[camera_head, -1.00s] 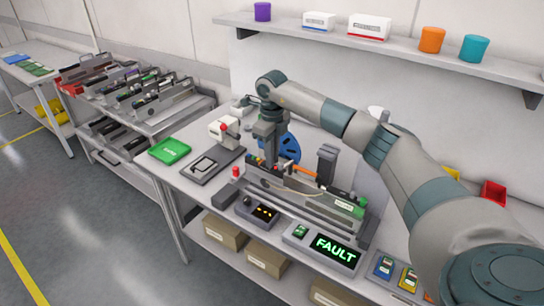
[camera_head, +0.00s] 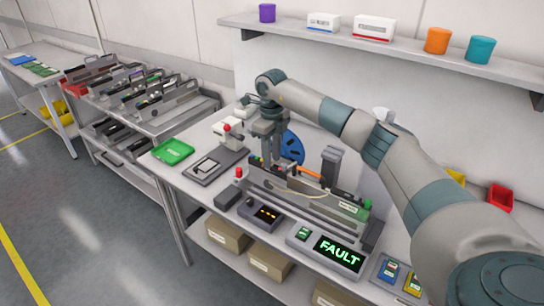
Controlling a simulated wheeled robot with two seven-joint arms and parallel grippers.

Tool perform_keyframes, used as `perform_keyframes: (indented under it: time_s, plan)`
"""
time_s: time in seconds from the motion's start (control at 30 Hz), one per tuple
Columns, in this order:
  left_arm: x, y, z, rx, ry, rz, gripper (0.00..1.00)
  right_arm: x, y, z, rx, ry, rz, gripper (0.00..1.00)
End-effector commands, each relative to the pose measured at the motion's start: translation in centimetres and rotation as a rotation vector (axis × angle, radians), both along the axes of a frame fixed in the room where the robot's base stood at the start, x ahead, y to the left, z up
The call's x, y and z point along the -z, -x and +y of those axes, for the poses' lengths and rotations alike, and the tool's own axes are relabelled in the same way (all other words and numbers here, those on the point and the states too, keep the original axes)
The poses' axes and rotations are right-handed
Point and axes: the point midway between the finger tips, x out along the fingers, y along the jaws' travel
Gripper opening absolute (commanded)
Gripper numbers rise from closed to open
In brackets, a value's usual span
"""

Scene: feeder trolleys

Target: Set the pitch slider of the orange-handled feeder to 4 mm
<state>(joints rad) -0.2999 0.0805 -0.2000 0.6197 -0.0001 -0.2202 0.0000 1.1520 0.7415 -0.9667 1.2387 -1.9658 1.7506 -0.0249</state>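The feeder with the orange handle (camera_head: 309,172) lies in the metal fixture (camera_head: 310,205) on the workbench, with a green end block (camera_head: 350,206) at its right end. My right gripper (camera_head: 266,160) points down at the feeder's left end, left of the orange handle. Its fingertips are close to the feeder's top, where small coloured parts show. I cannot tell whether they touch it or how far apart the fingers are. The pitch slider and its scale are too small to make out. My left gripper is out of view.
A display reading FAULT (camera_head: 339,253) and a dark control box (camera_head: 260,215) stand in front of the fixture. A blue reel (camera_head: 292,147) and a dark grey post (camera_head: 329,165) stand behind. A green tray (camera_head: 173,152) lies left. A trolley (camera_head: 185,117) holds several other feeders.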

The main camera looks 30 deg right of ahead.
Motion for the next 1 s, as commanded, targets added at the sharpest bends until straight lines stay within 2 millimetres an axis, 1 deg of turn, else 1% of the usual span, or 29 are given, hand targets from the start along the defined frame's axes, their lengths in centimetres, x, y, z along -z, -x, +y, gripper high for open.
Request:
perform_keyframes:
  time_s: [0.27, 0.47, 0.67, 1.0]
  plan:
    - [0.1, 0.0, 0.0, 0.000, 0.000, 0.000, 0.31, -0.2, 0.0, 0.0, 0.000, 0.001, -0.001, 0.30]
    - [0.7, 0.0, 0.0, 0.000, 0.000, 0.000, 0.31, -1.4, -0.1, 0.0, 0.000, 0.001, -0.003, 0.30]
    - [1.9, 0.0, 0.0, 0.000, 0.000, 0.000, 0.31, -4.4, -0.1, 0.0, 0.000, 0.000, -0.004, 0.30]
    - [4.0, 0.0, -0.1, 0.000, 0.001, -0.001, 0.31, -11.2, -0.1, 0.1, 0.000, -0.001, -0.004, 0.30]
